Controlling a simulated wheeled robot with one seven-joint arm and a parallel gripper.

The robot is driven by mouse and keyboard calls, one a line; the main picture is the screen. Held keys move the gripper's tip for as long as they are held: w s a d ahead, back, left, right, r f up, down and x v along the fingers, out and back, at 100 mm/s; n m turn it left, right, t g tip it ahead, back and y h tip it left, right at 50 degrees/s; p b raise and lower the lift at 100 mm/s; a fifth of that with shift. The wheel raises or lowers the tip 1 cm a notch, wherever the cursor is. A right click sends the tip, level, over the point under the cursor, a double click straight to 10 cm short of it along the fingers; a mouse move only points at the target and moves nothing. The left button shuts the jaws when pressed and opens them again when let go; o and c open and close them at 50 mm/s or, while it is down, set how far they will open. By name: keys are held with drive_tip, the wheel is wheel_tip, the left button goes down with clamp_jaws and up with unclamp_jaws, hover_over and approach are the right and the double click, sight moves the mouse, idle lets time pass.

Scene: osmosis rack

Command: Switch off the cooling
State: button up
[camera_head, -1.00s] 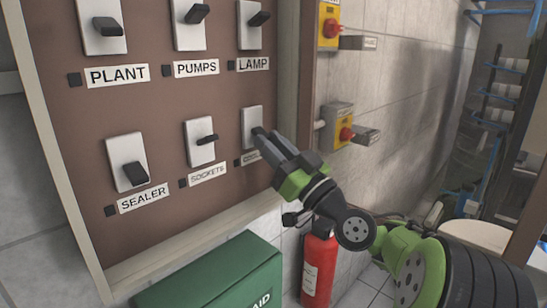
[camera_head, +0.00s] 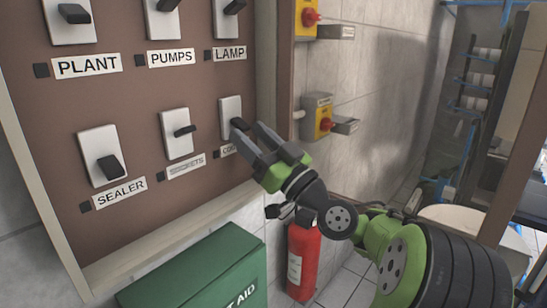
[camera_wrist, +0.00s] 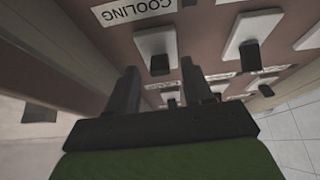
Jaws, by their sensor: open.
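The cooling switch has a light plate (camera_head: 229,105) with a black lever (camera_head: 238,123), at the lower right of the brown panel. Its label (camera_head: 229,150) is partly hidden by my gripper. My gripper (camera_head: 250,136) is open and empty, with its two black fingers spread in front of this switch. In the wrist view, the COOLING label (camera_wrist: 128,10) lies above the switch plate (camera_wrist: 155,40). The lever (camera_wrist: 160,65) appears between my two fingertips (camera_wrist: 158,72). I cannot tell whether a finger touches it.
The sockets switch (camera_head: 176,145) and sealer switch (camera_head: 98,142) are to the left, the lamp switch (camera_head: 227,20) above. A yellow box with a red knob (camera_head: 317,117) is on the right wall. A green first-aid box (camera_head: 190,275) and fire extinguisher (camera_head: 302,262) are below.

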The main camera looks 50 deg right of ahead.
drive_tip(key=v, duration=1.5)
drive_tip(key=shift+b, duration=0.4)
drive_tip(key=shift+s, duration=0.1)
